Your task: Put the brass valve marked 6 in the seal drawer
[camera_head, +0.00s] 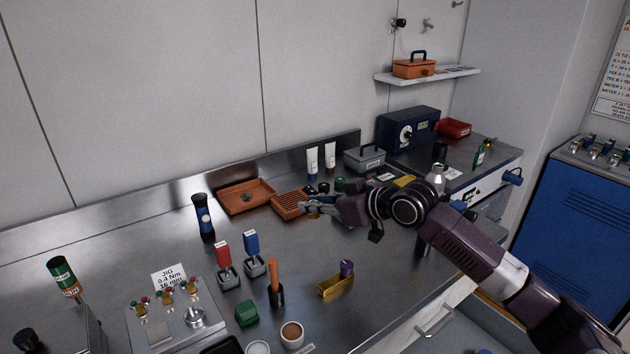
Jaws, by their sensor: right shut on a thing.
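My right gripper (314,208) is over the back middle of the steel bench, close to the orange slatted tray. It is shut on a small brass-coloured thing, mostly hidden by the fingers; I cannot read any mark on it. Several small brass valves with red and green parts (167,294) stand on the metal jig (142,325) at the front left; their numbers are too small to read. A pale drawer front with a bar handle (435,323) shows under the bench edge at the lower right. I cannot tell whether it is the seal drawer. My left gripper is not in view.
An orange slatted tray (289,207) and an orange tray (230,201) lie at the back. A blue-black torch (203,218), red and blue-handled tools (252,254), a brass holder (333,288) and a grey box (364,160) stand about.

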